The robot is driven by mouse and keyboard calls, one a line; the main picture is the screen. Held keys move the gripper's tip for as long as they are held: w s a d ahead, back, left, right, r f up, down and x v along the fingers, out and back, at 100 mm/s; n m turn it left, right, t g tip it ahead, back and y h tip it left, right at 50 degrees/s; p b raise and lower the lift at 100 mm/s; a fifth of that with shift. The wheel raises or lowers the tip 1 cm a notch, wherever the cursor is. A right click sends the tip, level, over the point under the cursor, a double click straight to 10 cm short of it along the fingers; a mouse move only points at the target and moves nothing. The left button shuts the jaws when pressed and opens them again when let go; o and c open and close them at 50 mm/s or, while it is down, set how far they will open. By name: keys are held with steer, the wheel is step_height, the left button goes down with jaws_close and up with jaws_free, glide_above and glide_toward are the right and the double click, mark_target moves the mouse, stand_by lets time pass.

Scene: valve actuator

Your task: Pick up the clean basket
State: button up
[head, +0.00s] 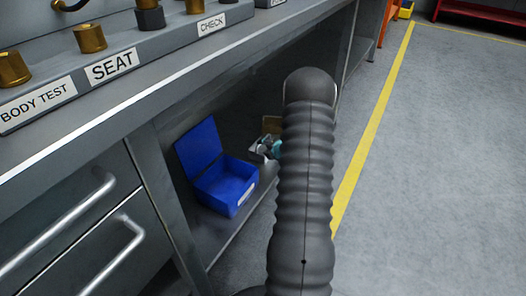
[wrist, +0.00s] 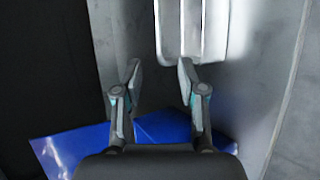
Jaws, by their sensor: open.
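My gripper (wrist: 160,72) is open in the wrist view, with its two fingers apart and nothing between them. In the head view only a small grey and teal part of it (head: 268,149) shows, beside my arm and over the lower shelf. A pale ribbed object (wrist: 192,30) with rounded corners lies beyond the fingertips in the wrist view. I cannot tell whether it is the clean basket. In the head view, my arm hides much of the area behind the gripper.
An open blue box (head: 226,186) stands on the lower shelf, left of my gripper; its blue also shows in the wrist view (wrist: 75,150). The workbench top (head: 150,85) overhangs the shelf. Drawers with bar handles (head: 110,255) stand at left. The floor right of the yellow line (head: 372,125) is clear.

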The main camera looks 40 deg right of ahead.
steer(key=shift+x, duration=2.65)
jaws_close()
